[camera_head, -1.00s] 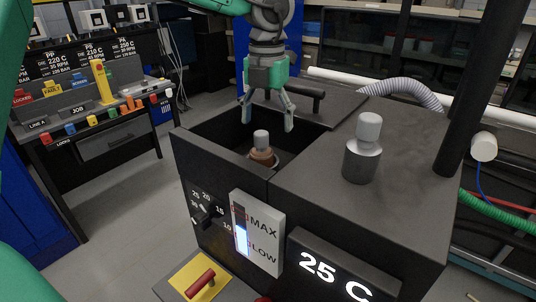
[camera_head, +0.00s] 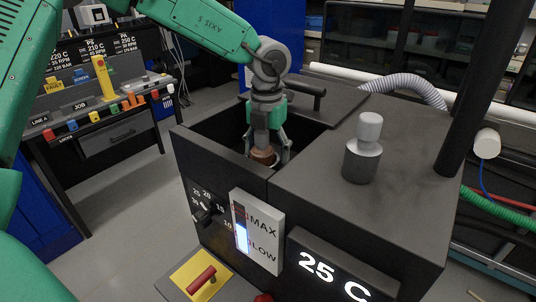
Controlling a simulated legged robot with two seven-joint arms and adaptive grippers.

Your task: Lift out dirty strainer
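The dirty strainer (camera_head: 262,156) is a brown, rust-coloured piece standing in the open well of the dark tank (camera_head: 228,195). Its pale top knob is now hidden by my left gripper. My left gripper (camera_head: 266,150) points down into the well, with one finger on each side of the strainer's top. Whether the fingers press on it cannot be told. A clean grey strainer (camera_head: 362,162) with a pale knob stands upright on the tank's flat top, right of the well. My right gripper is not in view.
A dark lid with a handle (camera_head: 315,97) lies behind the well. A black post (camera_head: 478,90) rises at the right of the tank top. A level gauge (camera_head: 257,232), a dial and a red-handled yellow plate (camera_head: 190,270) are at the front.

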